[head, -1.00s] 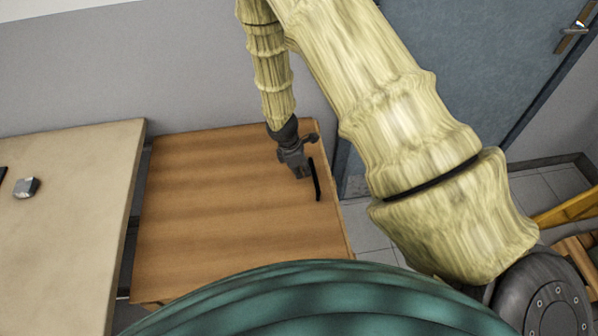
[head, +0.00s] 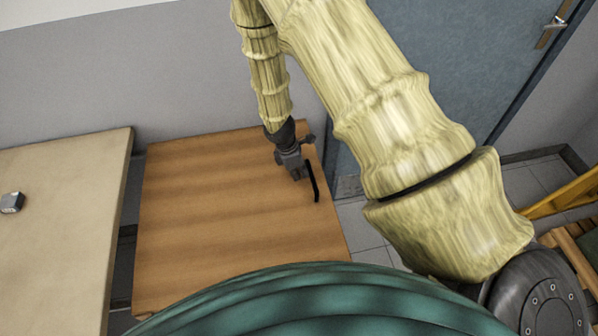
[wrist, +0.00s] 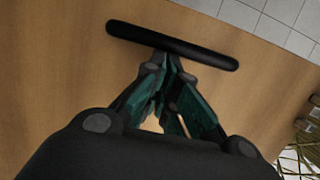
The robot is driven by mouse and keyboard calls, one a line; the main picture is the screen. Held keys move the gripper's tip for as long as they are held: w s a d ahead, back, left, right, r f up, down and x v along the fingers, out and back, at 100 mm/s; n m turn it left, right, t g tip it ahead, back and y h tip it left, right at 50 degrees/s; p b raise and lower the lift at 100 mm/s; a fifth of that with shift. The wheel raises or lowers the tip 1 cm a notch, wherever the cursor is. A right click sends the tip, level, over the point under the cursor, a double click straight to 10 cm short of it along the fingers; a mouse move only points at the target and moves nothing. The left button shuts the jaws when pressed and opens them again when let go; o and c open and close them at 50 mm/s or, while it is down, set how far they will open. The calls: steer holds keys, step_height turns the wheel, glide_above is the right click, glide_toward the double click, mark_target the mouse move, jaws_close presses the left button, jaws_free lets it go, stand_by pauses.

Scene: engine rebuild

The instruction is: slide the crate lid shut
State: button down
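The wide brown wooden top (head: 220,205) beside the beige table looks like the crate lid; I cannot make out a separate crate body. A black bar handle (head: 315,182) stands near its right edge. My gripper (head: 298,176) is low over the wood, just left of the handle. In the wrist view the handle (wrist: 205,55) lies across the fingertips. The gripper's fingers (wrist: 165,62) come together at the tips and meet the handle's near side or sit very close to it. I see no finger wrapped around the handle.
A beige table (head: 60,220) stands to the left, with a small metal block (head: 12,203) on it and a narrow gap before the wood. A grey wall and a blue door (head: 450,60) are behind. Tiled floor (head: 365,235) shows at the right.

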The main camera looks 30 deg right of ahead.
steer(key=p+v, duration=0.6)
steer(key=v, duration=0.3)
steer(key=shift+a+r, duration=0.2)
steer(key=shift+r, duration=0.15)
